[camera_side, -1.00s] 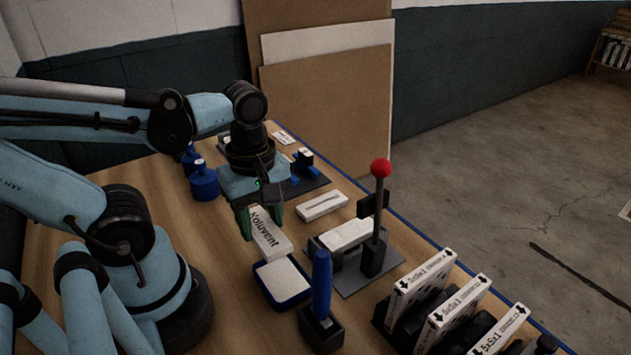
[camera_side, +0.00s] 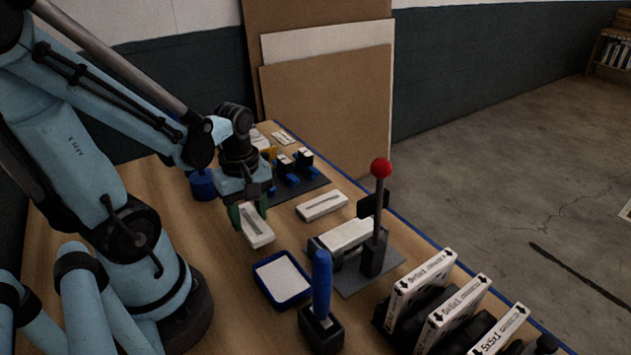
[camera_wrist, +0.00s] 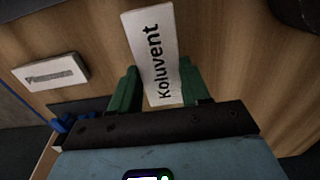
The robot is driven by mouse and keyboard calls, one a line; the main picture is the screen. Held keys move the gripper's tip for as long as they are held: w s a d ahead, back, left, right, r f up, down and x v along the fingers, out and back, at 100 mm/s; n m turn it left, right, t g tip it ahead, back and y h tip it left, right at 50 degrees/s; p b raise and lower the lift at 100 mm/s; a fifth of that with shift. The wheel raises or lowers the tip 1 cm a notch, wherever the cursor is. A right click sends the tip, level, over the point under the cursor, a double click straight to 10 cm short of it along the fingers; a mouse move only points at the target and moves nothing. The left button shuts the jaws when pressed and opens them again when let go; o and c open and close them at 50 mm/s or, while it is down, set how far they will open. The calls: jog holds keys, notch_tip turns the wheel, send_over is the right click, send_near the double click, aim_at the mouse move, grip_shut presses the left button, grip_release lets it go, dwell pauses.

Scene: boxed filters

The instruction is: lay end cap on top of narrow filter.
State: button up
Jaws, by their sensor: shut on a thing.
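My gripper (camera_side: 250,207) is shut on a white Koluvent box (camera_side: 258,232), held tilted above the table, behind and left of the blue tray. In the side view its face with a grey strip shows. In the wrist view the box (camera_wrist: 155,48) shows its "Koluvent" lettering between the green fingers (camera_wrist: 160,88). A similar white box with a grey strip (camera_side: 321,205) lies on the table to the right, apart from my gripper; it also shows in the wrist view (camera_wrist: 52,73). I cannot tell which piece is the end cap or the narrow filter.
A blue-rimmed tray (camera_side: 267,293) with a white inside stands in front. A blue-handled tool (camera_side: 322,285), racked boxes (camera_side: 421,280), a blue pot (camera_side: 202,186) and a dark mat (camera_side: 306,193) stand around.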

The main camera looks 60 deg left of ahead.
aim_at(249, 219)
jog(key=shift+f, duration=1.45)
jog(key=shift+f, duration=0.15)
jog(key=o, duration=1)
